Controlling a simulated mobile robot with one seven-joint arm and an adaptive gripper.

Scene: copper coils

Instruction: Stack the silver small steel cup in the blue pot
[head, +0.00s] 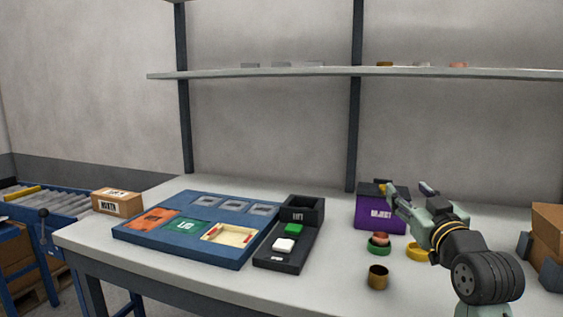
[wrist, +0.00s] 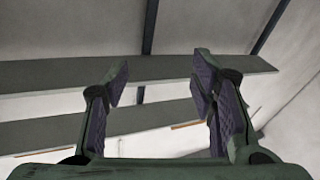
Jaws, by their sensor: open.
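My gripper (head: 408,190) is raised over the right part of the table, near the purple box. It is open and empty in the wrist view (wrist: 160,85), with both fingers apart and the wall and shelf beyond. I cannot make out a silver small steel cup or a blue pot in either view. Below and left of my arm, a reddish cup (head: 379,238) sits in or on a green dish (head: 378,249). A brass-coloured cup (head: 378,278) stands upright nearer the table's front. A yellow ring-like dish (head: 418,254) lies partly behind my arm.
A purple box (head: 375,214) marked REJECT stands behind the cups. A blue board (head: 200,207) with coloured plates and a black tray (head: 272,258) fill the left and middle. Small items sit on the wall shelf (head: 300,73). A cardboard box (head: 546,227) is at the right.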

